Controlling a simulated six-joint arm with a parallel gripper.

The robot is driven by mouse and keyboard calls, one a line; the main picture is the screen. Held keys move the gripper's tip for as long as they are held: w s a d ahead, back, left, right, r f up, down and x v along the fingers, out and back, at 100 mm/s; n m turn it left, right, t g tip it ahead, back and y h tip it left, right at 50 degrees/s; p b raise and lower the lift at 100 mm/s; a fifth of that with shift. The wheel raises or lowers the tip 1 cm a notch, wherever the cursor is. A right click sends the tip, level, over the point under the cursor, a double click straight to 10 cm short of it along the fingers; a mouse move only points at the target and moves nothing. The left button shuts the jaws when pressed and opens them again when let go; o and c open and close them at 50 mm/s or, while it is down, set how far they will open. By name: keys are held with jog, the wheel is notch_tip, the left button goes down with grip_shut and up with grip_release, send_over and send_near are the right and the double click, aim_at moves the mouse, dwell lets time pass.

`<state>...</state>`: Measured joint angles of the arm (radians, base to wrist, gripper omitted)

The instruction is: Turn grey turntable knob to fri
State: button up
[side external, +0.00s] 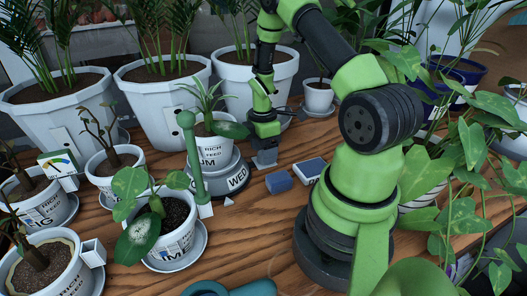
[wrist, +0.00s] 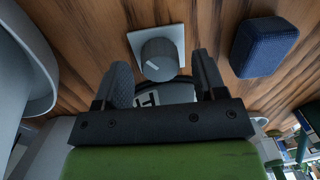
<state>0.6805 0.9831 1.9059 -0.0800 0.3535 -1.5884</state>
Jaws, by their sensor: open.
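The grey knob (wrist: 160,60) sits on a pale square plate (wrist: 136,40) on the wooden table, with a light line across its top. In the side view the knob (side external: 264,160) is a small grey shape under my gripper (side external: 264,143). My gripper is open, and in the wrist view its fingertips (wrist: 162,70) lie on both sides of the knob, seemingly without touching it. The grey turntable (side external: 234,172) bears a potted plant and shows WED at its front right. In the wrist view part of a lettered label (wrist: 148,99) shows between the fingers.
A blue block (side external: 278,181) lies close to the right of the knob, also in the wrist view (wrist: 262,45). A green post (side external: 188,140) and several potted plants crowd the left. Bare wood lies in front.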

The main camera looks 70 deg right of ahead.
jog(key=shift+f, duration=0.4)
jog(key=c, duration=0.9)
